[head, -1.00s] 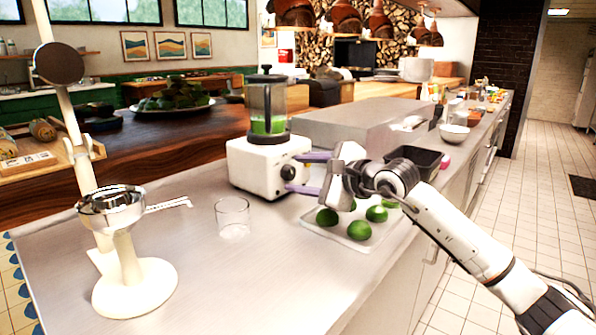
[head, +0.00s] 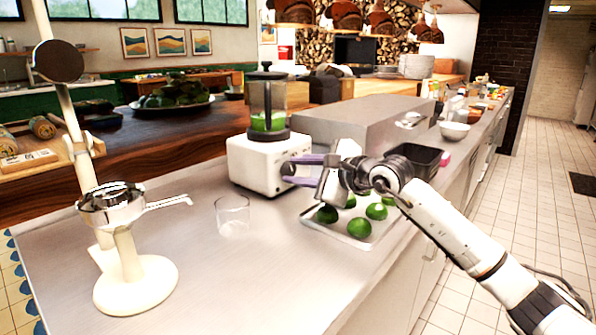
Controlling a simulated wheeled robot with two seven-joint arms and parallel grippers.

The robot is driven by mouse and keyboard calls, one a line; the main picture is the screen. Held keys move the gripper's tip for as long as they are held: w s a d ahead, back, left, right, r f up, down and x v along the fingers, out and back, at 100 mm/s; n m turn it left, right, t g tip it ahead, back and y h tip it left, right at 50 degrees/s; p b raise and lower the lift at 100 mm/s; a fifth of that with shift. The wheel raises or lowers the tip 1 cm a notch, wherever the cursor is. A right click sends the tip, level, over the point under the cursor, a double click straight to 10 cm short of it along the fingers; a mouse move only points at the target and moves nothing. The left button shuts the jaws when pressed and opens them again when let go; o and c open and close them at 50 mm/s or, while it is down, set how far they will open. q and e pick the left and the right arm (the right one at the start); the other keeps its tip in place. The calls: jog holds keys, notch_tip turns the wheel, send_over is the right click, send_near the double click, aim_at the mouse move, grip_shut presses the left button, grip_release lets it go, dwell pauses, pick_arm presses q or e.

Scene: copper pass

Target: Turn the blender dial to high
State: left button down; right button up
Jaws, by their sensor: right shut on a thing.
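The blender has a white square base (head: 258,164) and a clear jar (head: 266,98) with green contents and a dark lid. It stands upright on the steel counter. Its dark dial (head: 288,169) is on the base's right-hand face, partly hidden by my fingers. My right gripper (head: 293,171) reaches in from the right, its two purple-grey fingers at the dial, one above and one below. It is shut on the dial. The dial's markings are too small to read. My left gripper is not in the picture.
A tray (head: 336,237) of green limes (head: 359,228) lies under my right gripper. An empty glass (head: 232,214) and a white citrus press (head: 130,270) stand to the left. A dark bin (head: 418,158) is behind my wrist.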

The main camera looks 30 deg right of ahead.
jog(key=m+y+p, duration=0.1)
jog(key=m, duration=0.2)
jog(key=shift+d+g, duration=0.2)
jog(key=shift+g, duration=0.2)
jog(key=m+y+p, duration=0.1)
jog(key=m, duration=0.2)
jog(key=shift+w+d+y, duration=0.1)
jog(key=shift+y, duration=0.2)
jog(key=m+y+p, duration=0.1)
jog(key=m, duration=0.2)
jog(key=shift+d+f+g, duration=0.1)
jog(key=shift+g, duration=0.2)
jog(key=m+y, duration=0.1)
jog(key=m, duration=0.1)
jog(key=shift+f+m+y+p, duration=0.15)
jog(key=shift+m+y+p, duration=0.15)
jog(key=shift+m+p, duration=0.1)
jog(key=shift+m, duration=0.4)
jog(key=o, duration=1)
jog(key=shift+o, duration=0.2)
